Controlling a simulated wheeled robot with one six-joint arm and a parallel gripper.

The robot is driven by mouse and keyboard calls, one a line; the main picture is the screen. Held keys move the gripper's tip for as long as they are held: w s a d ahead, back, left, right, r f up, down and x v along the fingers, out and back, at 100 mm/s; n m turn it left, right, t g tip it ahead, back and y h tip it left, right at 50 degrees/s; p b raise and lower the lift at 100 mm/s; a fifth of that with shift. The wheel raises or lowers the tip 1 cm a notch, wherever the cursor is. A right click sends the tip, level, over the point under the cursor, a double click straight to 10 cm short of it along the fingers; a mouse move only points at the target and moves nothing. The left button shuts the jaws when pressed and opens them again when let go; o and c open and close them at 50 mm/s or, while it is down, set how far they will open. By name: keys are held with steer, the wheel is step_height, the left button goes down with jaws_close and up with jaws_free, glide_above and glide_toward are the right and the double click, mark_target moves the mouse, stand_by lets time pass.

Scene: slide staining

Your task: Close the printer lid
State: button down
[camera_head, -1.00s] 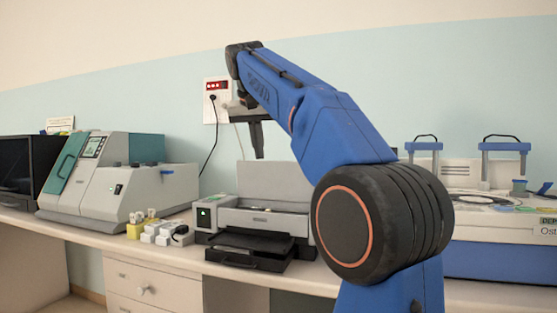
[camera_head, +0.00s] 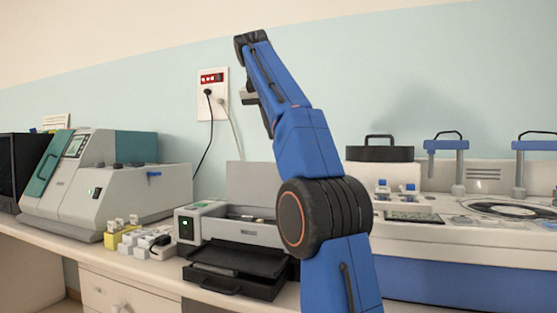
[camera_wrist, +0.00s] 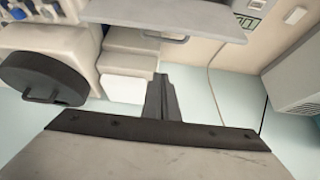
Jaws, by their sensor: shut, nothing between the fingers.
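The printer (camera_head: 247,233) stands on the bench left of my arm, with its dark front tray pulled out. Its grey lid (camera_head: 253,182) stands open and upright at the back; my arm covers its right part. My gripper (camera_wrist: 161,97) is shut and empty in the wrist view. In the head view it is mostly hidden behind my raised arm, high above the printer and apart from the lid. A pale panel (camera_wrist: 165,14) crosses the top of the wrist view; I cannot tell whether it is the lid.
A grey and teal machine (camera_head: 105,185) and small white blocks (camera_head: 148,241) stand left of the printer. A large staining machine (camera_head: 460,235) and a black round cover (camera_head: 380,153) are on the right. A wall socket (camera_head: 212,95) with hanging cables is behind.

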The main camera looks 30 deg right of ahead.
steer(key=shift+w+d+f, duration=0.15)
steer(key=shift+d+f, duration=0.1)
steer(key=shift+f, duration=1.3)
steer(key=shift+w+d+f, duration=0.2)
steer(key=shift+f, duration=1.3)
steer(key=shift+w+d+f, duration=0.15)
steer(key=shift+d+f, duration=0.1)
steer(key=shift+f, duration=1.3)
steer(key=shift+a, duration=0.1)
